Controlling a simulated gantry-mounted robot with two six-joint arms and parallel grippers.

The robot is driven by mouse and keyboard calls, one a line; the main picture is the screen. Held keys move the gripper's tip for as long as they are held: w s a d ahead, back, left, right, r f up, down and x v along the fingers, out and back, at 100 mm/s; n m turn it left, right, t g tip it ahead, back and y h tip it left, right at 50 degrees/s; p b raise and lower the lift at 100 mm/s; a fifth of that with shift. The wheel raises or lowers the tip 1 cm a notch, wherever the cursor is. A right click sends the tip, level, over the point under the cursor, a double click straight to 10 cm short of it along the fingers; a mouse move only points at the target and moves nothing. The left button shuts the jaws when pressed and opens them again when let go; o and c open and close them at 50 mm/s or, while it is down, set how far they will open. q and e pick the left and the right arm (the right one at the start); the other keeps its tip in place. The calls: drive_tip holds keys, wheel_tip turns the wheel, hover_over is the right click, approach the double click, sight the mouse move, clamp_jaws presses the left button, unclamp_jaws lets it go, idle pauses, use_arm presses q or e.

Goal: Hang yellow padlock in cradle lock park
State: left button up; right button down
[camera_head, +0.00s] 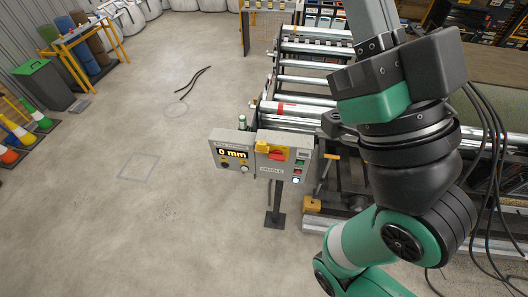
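A grey control panel (229,163) stands on a post near the middle, with a "0 mm" display on its left part. Its right part bears a red switch handle (276,155) on a yellow plate. A small yellow block (261,146) sits at the upper left of that plate. It may be the yellow padlock, but it is too small to be sure. A label below the switch seems to read "CRADLE". I cannot make out a separate lock park. One green and black arm of mine fills the right side. I see neither gripper.
A roller conveyor (292,108) runs behind the panel, with machinery to its right. Loose black hoses (194,84) lie on the floor. Cones (22,134), a green-lidded bin (42,84) and a yellow rack (74,50) stand at left. The floor left of the panel is mostly clear.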

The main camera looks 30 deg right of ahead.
idle(0.4)
drive_tip(key=shift+c, duration=1)
unclamp_jaws()
